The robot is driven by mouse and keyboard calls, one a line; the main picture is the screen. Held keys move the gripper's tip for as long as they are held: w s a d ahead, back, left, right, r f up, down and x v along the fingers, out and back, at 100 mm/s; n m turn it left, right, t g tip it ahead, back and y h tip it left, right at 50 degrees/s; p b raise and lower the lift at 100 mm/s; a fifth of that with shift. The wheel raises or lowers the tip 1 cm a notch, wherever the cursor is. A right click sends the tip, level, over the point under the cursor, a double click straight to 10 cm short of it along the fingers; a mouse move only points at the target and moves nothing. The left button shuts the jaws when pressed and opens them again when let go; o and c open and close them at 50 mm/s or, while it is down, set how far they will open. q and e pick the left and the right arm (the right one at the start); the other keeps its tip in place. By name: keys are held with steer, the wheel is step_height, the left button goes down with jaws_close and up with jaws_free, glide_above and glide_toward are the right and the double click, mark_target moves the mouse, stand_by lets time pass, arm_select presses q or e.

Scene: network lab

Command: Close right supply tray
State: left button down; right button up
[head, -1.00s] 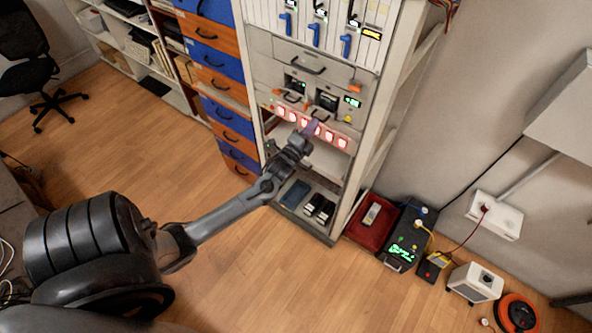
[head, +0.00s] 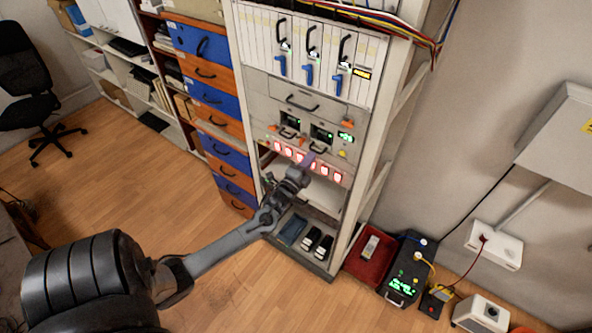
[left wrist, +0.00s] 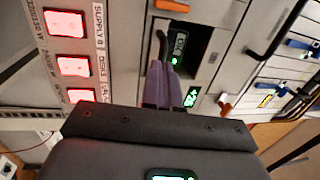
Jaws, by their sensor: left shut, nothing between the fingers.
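The right supply tray (head: 321,133) is a dark unit with a green readout and a black handle, in the grey rack panel. In the left wrist view the tray (left wrist: 182,42) appears turned sideways in a dark opening, with its handle beside my fingertips. My left gripper (head: 308,158) is just below and slightly left of that tray in the head view. In the left wrist view its purple-grey fingers (left wrist: 163,84) are together and empty. I cannot tell whether they touch the handle or how far the tray stands out. My right gripper is not in view.
The left supply tray (head: 289,121) sits beside it. Red-lit switches (head: 301,160) line the panel below, and orange latches are nearby. Blue-handled modules (head: 308,70) stand above. A red bin (head: 370,255) and a black power unit (head: 404,270) stand on the floor to the right.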

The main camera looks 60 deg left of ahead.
arm_select(q)
steer(key=b+v, duration=0.1)
steer(key=v, duration=1.2)
steer(key=s+d+r+n+g+h+p, duration=0.1)
steer(key=d+r+n+g+h+p, duration=0.25)
steer(key=d, duration=0.75)
steer(key=s+d+r+n+g+h+p, duration=0.15)
steer(key=d+r+h+p, duration=0.35)
steer(key=d, duration=0.7)
steer(key=s+d+f+n+g+p, duration=0.1)
steer(key=s+d+n+g, duration=0.4)
steer(key=s+g, duration=0.4)
steer(key=s+d, duration=0.1)
steer(key=s, duration=0.1)
steer(key=shift+s+n+h, duration=0.3)
steer(key=shift+n+h, duration=0.05)
steer(key=shift+n, duration=0.05)
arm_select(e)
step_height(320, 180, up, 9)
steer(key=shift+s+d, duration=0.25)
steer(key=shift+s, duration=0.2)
